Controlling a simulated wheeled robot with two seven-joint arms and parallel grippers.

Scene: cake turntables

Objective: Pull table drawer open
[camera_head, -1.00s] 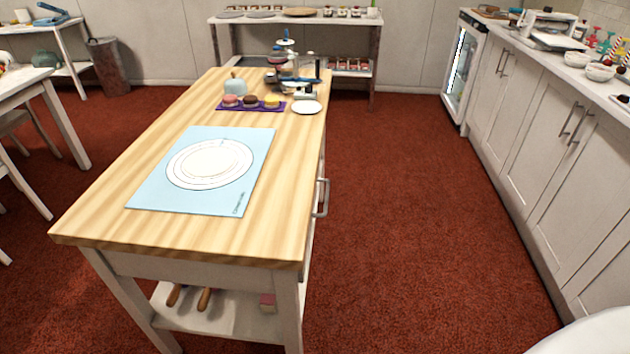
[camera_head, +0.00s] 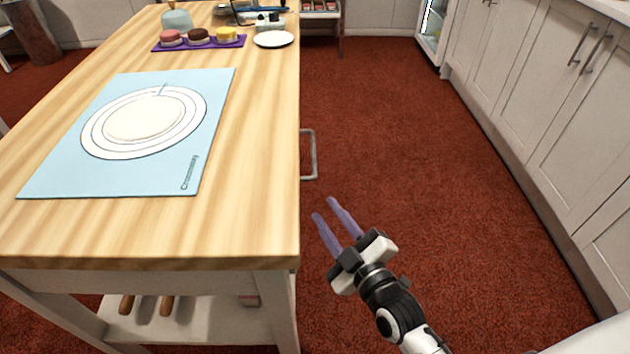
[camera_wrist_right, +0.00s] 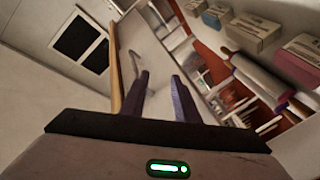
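The wooden-topped table (camera_head: 255,190) fills the left of the head view. Its drawer handle (camera_head: 313,155), a grey metal bar, sticks out from the table's right side. The drawer front is hidden from the head view. In the right wrist view the handle (camera_wrist_right: 133,62) shows ahead, near the left fingertip. My right gripper (camera_head: 325,208) is open and empty. Its two purple fingers point toward the handle from the near side, a little apart from it. In the right wrist view its fingers (camera_wrist_right: 158,75) are spread with nothing between them. My left gripper is not in view.
On the table lie a light blue mat (camera_head: 215,140) and a purple tray (camera_head: 160,49) with small cakes. A white plate (camera_head: 273,39) stands near the right edge. White cabinets (camera_head: 540,110) line the right. Red carpet (camera_head: 400,130) between is clear.

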